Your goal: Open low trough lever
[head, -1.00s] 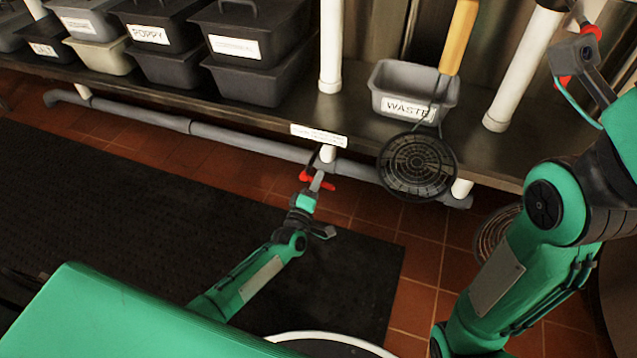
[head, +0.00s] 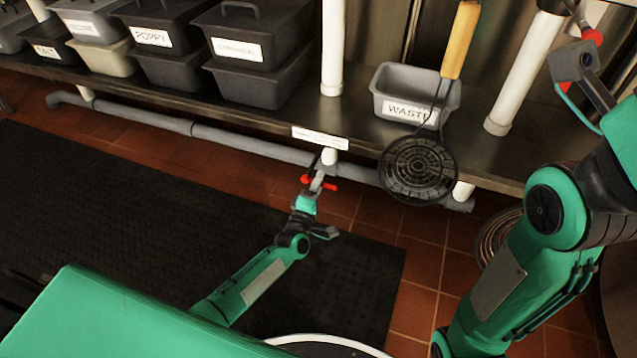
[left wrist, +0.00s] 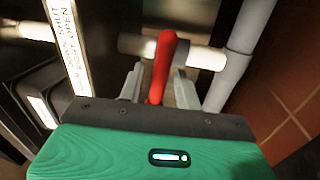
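The red lever (left wrist: 163,62) sits on a white pipe fitting under the counter edge. In the left wrist view it stands between the two grey fingers of my left gripper (left wrist: 160,84), with narrow gaps on both sides. In the head view my left gripper (head: 317,182) is at the low pipe, with red showing on either side of it. Its fingertips are partly hidden there. My right gripper (head: 578,62) is high at the right edge with red parts beside it; its fingers are not clear.
A white label (head: 320,138) is on the counter edge above the lever. A long grey pipe (head: 240,143) runs below the counter. A black mat (head: 130,215) covers the floor.

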